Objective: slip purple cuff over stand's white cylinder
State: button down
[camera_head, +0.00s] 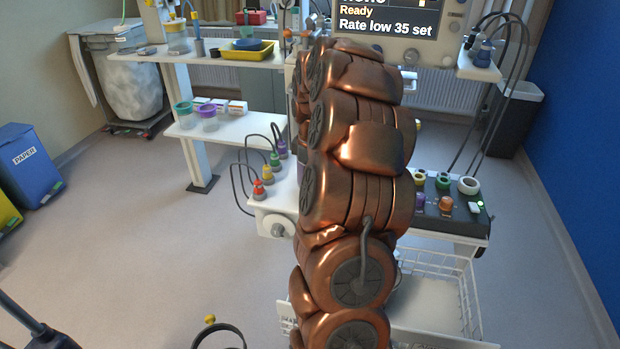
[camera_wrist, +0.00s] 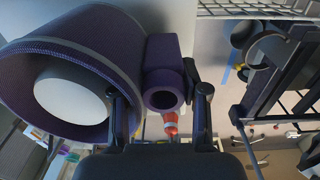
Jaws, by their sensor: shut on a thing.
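The purple cuff (camera_wrist: 118,45) fills the left of the wrist view as a wide ring with a grey rim, with a short purple tube (camera_wrist: 164,62) on its right side. My gripper (camera_wrist: 157,90) has a dark finger on each side of this tube and is shut on it. The white cylinder (camera_wrist: 72,96) shows its round end inside the cuff's opening, with a dark gap around it. How far the cuff goes over the cylinder, and whether they touch, I cannot tell. In the head view my copper-coloured arm hides the gripper, cuff and cylinder.
A white wire basket (camera_head: 435,300) stands low behind my arm. A dark console (camera_head: 450,210) with coloured rings is at right, and a white shelf (camera_head: 225,128) with tubs at left. A monitor (camera_head: 385,25) is at the back. Floor (camera_head: 130,230) at left is clear.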

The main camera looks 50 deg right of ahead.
jog(key=shift+r, duration=0.15)
jog(key=shift+r, duration=0.75)
jog(key=shift+f, duration=0.15)
dwell(1.5)
jog(key=shift+f+b, duration=0.65)
jog(key=shift+f, duration=0.2)
jog(key=shift+r, duration=0.1)
jog(key=shift+d+r, duration=0.1)
jog(key=shift+r, duration=0.65)
